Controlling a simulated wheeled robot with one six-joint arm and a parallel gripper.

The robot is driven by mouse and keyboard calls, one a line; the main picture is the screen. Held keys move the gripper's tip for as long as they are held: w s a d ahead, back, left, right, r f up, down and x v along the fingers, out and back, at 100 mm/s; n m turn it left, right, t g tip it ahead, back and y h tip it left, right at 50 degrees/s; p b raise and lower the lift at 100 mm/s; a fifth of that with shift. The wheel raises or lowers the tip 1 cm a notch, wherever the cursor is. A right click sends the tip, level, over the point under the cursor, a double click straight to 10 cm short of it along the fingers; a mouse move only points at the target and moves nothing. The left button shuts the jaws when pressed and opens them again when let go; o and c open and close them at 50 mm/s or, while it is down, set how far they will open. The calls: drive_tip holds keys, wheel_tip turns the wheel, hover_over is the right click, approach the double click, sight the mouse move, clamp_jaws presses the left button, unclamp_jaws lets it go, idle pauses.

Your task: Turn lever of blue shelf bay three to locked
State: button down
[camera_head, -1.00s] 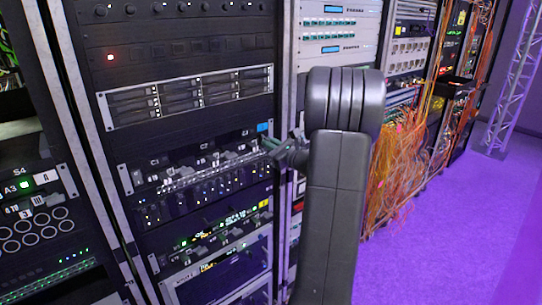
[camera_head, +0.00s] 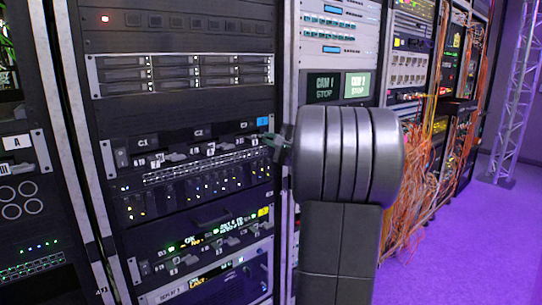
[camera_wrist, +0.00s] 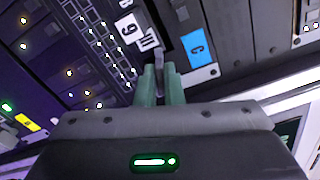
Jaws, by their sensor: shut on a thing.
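The blue shelf (camera_head: 222,134) is a dark rack unit with bays marked C1, C2 and C3 (camera_head: 245,126). My gripper (camera_head: 270,139) is at the shelf's right end, beside C3. In the wrist view my green fingers (camera_wrist: 160,80) are shut on a small grey lever (camera_wrist: 158,66), close to white labels. The fingers hide part of the lever. I cannot tell whether it is locked.
A row of small ports and switches (camera_head: 205,172) lies just below the shelf. A similar shelf with a yellow tag (camera_head: 263,211) is further down. Orange cables (camera_head: 408,180) hang to the right of my arm. The purple floor (camera_head: 460,240) is clear at right.

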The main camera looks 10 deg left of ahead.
drive_tip(key=n+b, duration=0.3)
drive_tip(key=b, duration=0.1)
drive_tip(key=shift+f+n+b, duration=0.2)
drive_tip(key=shift+n+b, duration=0.1)
drive_tip(key=shift+n, duration=0.1)
drive_tip(key=c, duration=1.6)
unclamp_jaws()
drive_tip(key=shift+r, duration=0.1)
drive_tip(key=shift+o, duration=0.2)
drive_tip(key=shift+s, duration=0.1)
drive_tip(key=v, duration=1.3)
drive_tip(key=shift+s+d, duration=0.2)
drive_tip(key=shift+d, duration=0.1)
